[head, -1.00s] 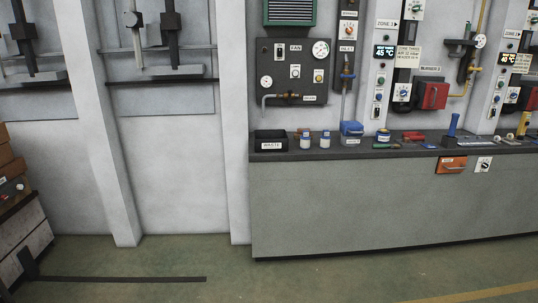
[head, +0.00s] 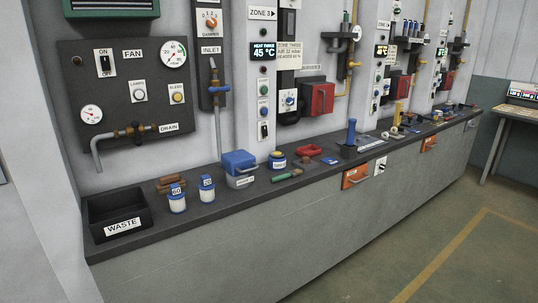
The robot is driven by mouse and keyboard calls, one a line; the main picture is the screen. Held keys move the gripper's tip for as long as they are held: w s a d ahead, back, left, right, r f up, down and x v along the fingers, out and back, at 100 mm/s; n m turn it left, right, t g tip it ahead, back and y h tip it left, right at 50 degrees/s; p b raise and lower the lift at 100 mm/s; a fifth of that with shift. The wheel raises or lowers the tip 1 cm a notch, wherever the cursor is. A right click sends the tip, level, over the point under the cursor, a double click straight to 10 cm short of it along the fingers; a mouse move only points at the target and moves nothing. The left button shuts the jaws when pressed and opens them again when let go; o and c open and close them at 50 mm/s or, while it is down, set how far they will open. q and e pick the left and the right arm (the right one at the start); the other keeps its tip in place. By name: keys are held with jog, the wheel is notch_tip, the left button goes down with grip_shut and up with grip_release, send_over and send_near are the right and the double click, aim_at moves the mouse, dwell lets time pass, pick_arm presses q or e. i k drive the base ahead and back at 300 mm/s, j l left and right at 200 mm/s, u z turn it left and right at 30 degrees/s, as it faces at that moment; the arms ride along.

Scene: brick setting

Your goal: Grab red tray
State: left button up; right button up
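A small red tray (head: 309,151), shallow with a raised rim, lies on the dark counter (head: 215,207) in the head view, right of the middle. It sits near the wall side, beyond a green-handled tool (head: 287,175) and right of a small tin with a blue and white label (head: 277,160). The tray looks empty, but its inside is too small to tell for certain. Neither of my grippers is in view.
A black WASTE bin (head: 118,226), two blue-lidded jars (head: 177,201) and a blue-lidded box (head: 240,172) stand left along the counter. A blue-handled device (head: 351,133) stands to the right. An orange drawer front (head: 355,177) is below. The floor (head: 420,245) in front is clear.

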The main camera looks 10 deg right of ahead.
aim_at(310, 150)
jog(key=i+l+z, duration=0.25)
jog(key=i+z, duration=0.65)
jog(key=i+j+z, duration=0.1)
jog(key=i+z, duration=0.4)
jog(key=i, duration=0.15)
